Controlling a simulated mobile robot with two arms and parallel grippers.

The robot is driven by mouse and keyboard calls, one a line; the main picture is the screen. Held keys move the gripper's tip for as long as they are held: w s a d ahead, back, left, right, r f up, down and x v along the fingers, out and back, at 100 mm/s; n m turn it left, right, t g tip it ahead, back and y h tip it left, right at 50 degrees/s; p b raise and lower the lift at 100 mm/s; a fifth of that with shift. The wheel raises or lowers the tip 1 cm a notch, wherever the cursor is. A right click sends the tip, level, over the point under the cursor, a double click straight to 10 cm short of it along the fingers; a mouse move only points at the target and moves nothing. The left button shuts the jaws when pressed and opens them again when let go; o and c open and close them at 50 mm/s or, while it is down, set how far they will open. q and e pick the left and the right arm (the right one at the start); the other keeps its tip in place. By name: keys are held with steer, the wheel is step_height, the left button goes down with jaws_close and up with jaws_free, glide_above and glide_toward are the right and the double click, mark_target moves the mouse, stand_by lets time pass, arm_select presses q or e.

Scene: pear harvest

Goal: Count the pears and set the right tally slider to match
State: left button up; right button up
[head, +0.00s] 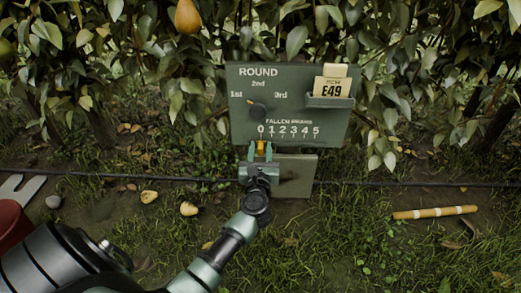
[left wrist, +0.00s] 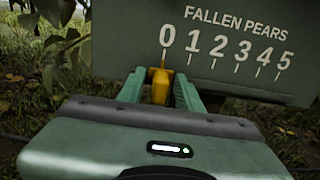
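A green board (head: 325,130) stands by the hedge, with a "FALLEN PEARS" scale from 0 to 5. Its yellow slider (head: 261,147) stands at 0; it also shows in the left wrist view (left wrist: 160,86). My left gripper (head: 259,153) is at the slider, its two green fingers (left wrist: 160,88) on either side of it. Small gaps seem to show, so it looks open around the slider. Two yellowish pears, one (head: 149,196) and another (head: 188,208), lie on the ground left of my arm. My right gripper is not in view.
A ripe pear (head: 187,17) hangs in the hedge, with a greenish one (head: 6,48) at far left. The board has a dark round knob (head: 257,108) and a holder with an "E49" card (head: 332,91). A dark hose (head: 400,184) crosses the grass; a banded stick (head: 434,212) lies right.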

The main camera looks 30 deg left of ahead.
arm_select(q)
jaws_close()
steer(key=shift+f, duration=0.1)
stand_by(1.1)
